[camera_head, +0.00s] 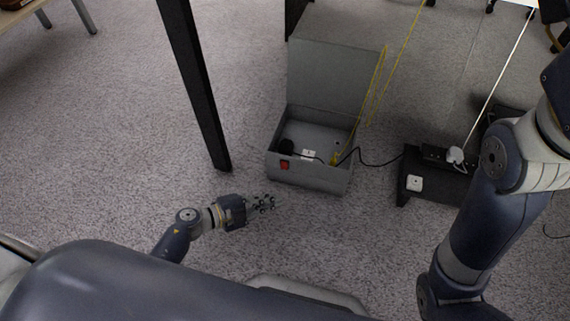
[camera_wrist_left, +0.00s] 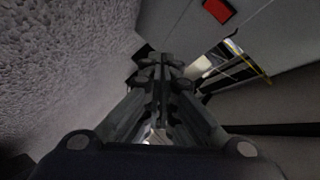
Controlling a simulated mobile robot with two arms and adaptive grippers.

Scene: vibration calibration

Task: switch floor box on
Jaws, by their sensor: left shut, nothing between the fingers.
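The floor box (camera_head: 318,176) is a grey box on the carpet with its lid (camera_head: 333,76) raised. A red switch (camera_head: 284,165) sits on its front wall near the left corner. In the left wrist view the red switch (camera_wrist_left: 219,10) shows at the top, right of the fingers. My left gripper (camera_head: 266,203) is shut and empty, in front of the box and below the switch, apart from it. The fingers also show in the left wrist view (camera_wrist_left: 160,62). The switch's position cannot be made out. My right arm shows at the right; its gripper is out of view.
A black table leg (camera_head: 196,90) stands just left of the box. A dark stand with a white socket (camera_head: 415,183) and a power strip (camera_head: 447,157) lies to the right. A black cable (camera_head: 375,163) and yellow cords run from the box.

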